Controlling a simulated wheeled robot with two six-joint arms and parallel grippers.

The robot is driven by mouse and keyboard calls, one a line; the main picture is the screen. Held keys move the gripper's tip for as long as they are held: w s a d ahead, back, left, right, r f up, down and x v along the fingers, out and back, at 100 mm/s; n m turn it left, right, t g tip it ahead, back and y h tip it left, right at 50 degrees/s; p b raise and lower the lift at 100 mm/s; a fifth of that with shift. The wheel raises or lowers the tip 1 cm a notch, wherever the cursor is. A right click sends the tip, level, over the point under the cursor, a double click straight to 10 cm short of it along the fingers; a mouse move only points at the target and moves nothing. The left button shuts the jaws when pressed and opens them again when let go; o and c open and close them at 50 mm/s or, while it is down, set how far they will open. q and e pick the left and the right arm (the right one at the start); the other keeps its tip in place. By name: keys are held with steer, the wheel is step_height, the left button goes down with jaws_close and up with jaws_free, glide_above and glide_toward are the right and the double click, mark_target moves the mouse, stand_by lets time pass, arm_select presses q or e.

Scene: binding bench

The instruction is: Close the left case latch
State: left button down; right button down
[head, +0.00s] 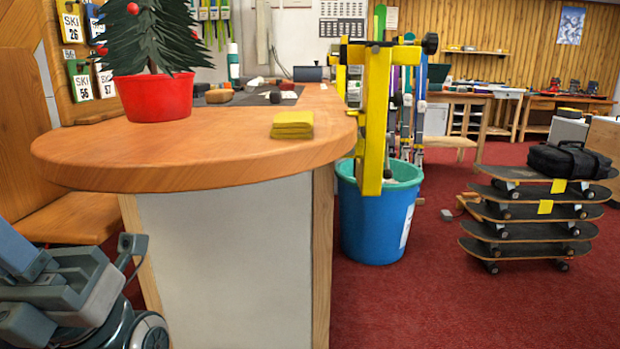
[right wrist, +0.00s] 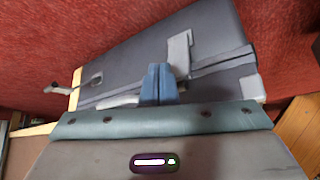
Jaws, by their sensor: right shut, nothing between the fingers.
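In the right wrist view, a dark grey case (right wrist: 133,52) lies at a slant above the red floor. A light grey latch piece (right wrist: 180,52) lies across its seam right of centre. A thin grey lever (right wrist: 62,90) sticks out past the case's left end; I cannot tell which is the left latch. My right gripper (right wrist: 157,84) is shut and empty, its blue fingers over the case's near edge; contact cannot be told. In the head view, what looks like my left gripper (head: 24,258) is at the lower left, partly cut off, its opening unclear. The grey case is not recognisable there.
A wooden counter (head: 200,155) carries a red pot (head: 156,97) with a small tree and a yellow cloth stack (head: 292,125). A blue bin (head: 372,225) stands beside it. Stacked skateboards (head: 530,250) with a black bag (head: 568,160) stand right.

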steer(key=shift+a+r, duration=0.2)
steer(key=shift+a, duration=0.25)
steer(key=shift+a+r+p, duration=0.2)
steer(key=shift+a+p, duration=0.3)
steer(key=shift+p, duration=0.1)
steer(key=d+r+p, duration=0.4)
steer(key=r+p, duration=0.4)
steer(key=p, duration=0.1)
stand_by(0.8)
